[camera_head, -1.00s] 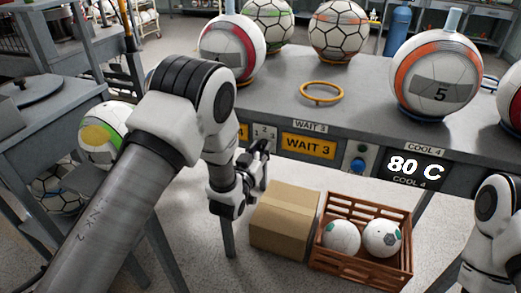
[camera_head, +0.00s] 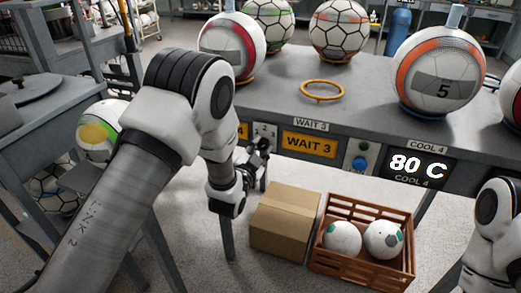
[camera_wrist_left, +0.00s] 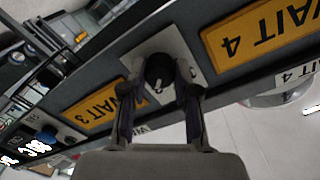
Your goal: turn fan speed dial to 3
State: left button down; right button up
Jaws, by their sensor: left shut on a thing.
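The fan speed dial (camera_wrist_left: 160,72) is a round black knob on a white plate (camera_wrist_left: 176,40), shown upside down in the left wrist view, between the WAIT 3 and WAIT 4 labels. My left gripper (camera_wrist_left: 160,88) is shut on the knob, one finger on each side. A small pale mark shows on the knob, but I cannot tell which number it points to. In the head view the left gripper (camera_head: 257,158) is at the front of the bench and hides the knob. Part of the dial plate (camera_head: 265,131) with a 2 shows above it.
The grey bench (camera_head: 300,110) carries several balls and an orange ring (camera_head: 321,91). Its front has a WAIT 3 label (camera_head: 309,145), a blue button (camera_head: 360,164) and an 80 C display (camera_head: 417,166). A cardboard box (camera_head: 284,220) and a brown crate (camera_head: 350,272) stand below.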

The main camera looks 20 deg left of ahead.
pick_arm(q)
jog(key=shift+m, duration=0.6)
jog(key=c, duration=0.8)
grip_release()
jog(key=shift+c, duration=0.2)
jog(key=s, duration=1.2)
jog(key=shift+a, duration=0.3)
